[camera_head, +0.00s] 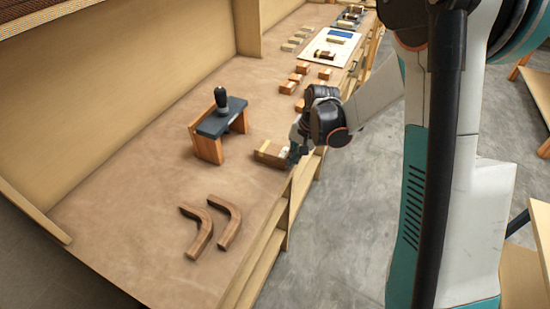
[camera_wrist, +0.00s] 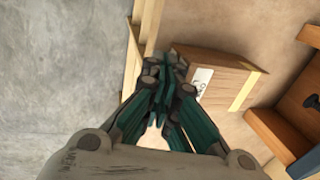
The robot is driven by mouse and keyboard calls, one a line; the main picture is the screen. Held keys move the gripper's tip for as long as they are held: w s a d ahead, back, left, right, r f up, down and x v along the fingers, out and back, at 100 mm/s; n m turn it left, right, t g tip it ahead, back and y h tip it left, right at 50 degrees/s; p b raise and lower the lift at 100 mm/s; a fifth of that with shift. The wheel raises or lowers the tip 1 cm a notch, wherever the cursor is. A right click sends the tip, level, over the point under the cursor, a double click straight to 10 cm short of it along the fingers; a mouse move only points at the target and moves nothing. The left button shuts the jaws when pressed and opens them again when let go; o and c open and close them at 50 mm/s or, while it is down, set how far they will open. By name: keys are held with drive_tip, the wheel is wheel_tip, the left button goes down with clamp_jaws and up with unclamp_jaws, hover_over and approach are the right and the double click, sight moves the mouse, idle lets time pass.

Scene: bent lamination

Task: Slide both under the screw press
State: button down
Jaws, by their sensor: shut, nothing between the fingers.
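The screw press (camera_head: 232,108) stands on the bench, with orange-brown wooden uprights, a dark grey top beam and a black knob. Part of the press (camera_wrist: 273,133) also shows at the right of the wrist view. A brown wooden block (camera_head: 269,150) with a pale band lies near the bench's front edge, in front of the press and apart from it. In the wrist view the block (camera_wrist: 222,72) carries a white label. My gripper (camera_head: 294,153) is shut and empty at the block's front-edge end; contact cannot be told. Two bent brown pieces (camera_head: 199,231) (camera_head: 231,224) lie at the near end.
Several small wooden blocks (camera_head: 297,77) lie farther along the bench, with a pale board (camera_head: 318,50) beyond. A wooden back wall (camera_head: 110,85) borders the bench. The bench top (camera_head: 130,200) is clear left of the press and between the press and bent pieces.

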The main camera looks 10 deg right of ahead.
drive_tip(key=shift+w+a+b, duration=0.2)
drive_tip(key=shift+w+a, duration=1.5)
drive_tip(key=shift+a, duration=0.6)
drive_tip(key=shift+w+a+b, duration=0.15)
drive_tip(key=shift+w+a, duration=1.5)
drive_tip(key=shift+a, duration=0.7)
drive_tip(key=shift+w+a+b, duration=0.2)
drive_tip(key=shift+w+a, duration=1.5)
drive_tip(key=shift+a, duration=0.6)
drive_tip(key=shift+d, duration=0.1)
drive_tip(key=shift+s+d, duration=0.6)
drive_tip(key=shift+d, duration=0.2)
drive_tip(key=shift+s+d, duration=0.6)
drive_tip(key=shift+d, duration=0.15)
drive_tip(key=shift+s+d+p+v, duration=0.15)
drive_tip(key=shift+p+v, duration=0.55)
drive_tip(key=shift+v, duration=0.7)
drive_tip(key=shift+s+d+p+v, duration=0.1)
drive_tip(key=shift+p+v, duration=0.55)
drive_tip(key=shift+v, duration=0.75)
drive_tip(key=shift+d+p+v, duration=0.15)
drive_tip(key=shift+p+v, duration=0.55)
drive_tip(key=shift+v, duration=0.75)
